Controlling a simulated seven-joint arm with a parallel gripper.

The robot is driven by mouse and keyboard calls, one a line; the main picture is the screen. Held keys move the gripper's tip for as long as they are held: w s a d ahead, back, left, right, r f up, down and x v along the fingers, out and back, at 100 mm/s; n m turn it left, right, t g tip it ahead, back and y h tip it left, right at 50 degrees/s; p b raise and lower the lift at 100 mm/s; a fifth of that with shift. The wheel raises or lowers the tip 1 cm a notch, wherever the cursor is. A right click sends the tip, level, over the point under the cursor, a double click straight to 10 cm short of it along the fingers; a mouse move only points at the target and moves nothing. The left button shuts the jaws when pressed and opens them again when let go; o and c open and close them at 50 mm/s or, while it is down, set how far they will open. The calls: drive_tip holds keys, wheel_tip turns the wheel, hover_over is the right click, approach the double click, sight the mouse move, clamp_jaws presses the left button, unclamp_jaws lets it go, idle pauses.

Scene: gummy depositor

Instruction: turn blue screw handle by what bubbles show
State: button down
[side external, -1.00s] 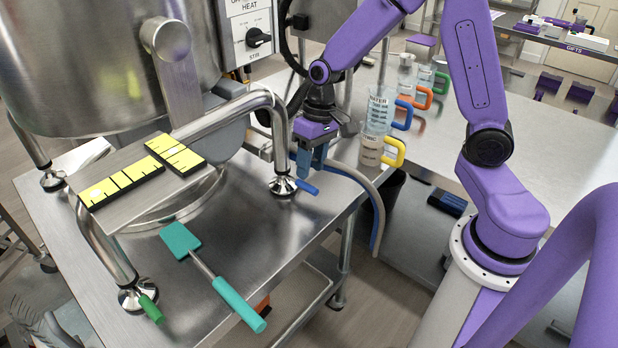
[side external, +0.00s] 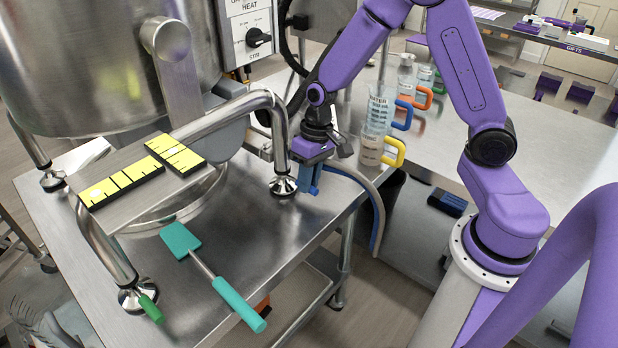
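My gripper (side external: 308,190), with blue fingers, points down beside the right front foot (side external: 283,185) of the kettle stand. The fingers are over the place of the blue screw handle, which I cannot make out apart from them. I cannot tell whether they are open, or shut on the handle. Two yellow bubble levels with black marks, a long one (side external: 122,185) and a shorter one (side external: 175,155), lie at right angles on the steel plate (side external: 150,205). Their bubbles are too small to read surely. A green screw handle (side external: 151,309) sticks out at the left front foot (side external: 136,294).
A teal spatula (side external: 212,272) lies on the steel table (side external: 270,240) in front of the stand. Jugs with yellow (side external: 394,152), blue and orange handles stand behind my gripper. A hose (side external: 375,205) hangs close to its right. The big kettle (side external: 100,70) fills the upper left.

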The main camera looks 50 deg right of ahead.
drive_tip(key=shift+d, duration=0.15)
drive_tip(key=d+n, duration=0.2)
drive_tip(key=n, duration=0.1)
drive_tip(key=shift+w+n+g, duration=0.3)
drive_tip(key=shift+w+d+n+g, duration=0.2)
drive_tip(key=shift+d+n, duration=0.25)
drive_tip(key=shift+n, duration=0.3)
drive_tip(key=shift+w+d+n+g, duration=0.1)
drive_tip(key=shift+w+d+n, duration=0.3)
drive_tip(key=shift+n, duration=0.3)
drive_tip(key=shift+w+d+n+g, duration=0.1)
drive_tip(key=shift+w+d+n, duration=0.1)
drive_tip(key=shift+d+n, duration=0.4)
drive_tip(key=shift+a+h, duration=0.1)
drive_tip(key=shift+h, duration=0.2)
drive_tip(key=c, duration=1)
unclamp_jaws()
drive_tip(key=shift+c, duration=0.2)
wheel_tip(320, 180, up, 17)
drive_tip(key=w+d, duration=0.2)
drive_tip(key=shift+d, duration=0.3)
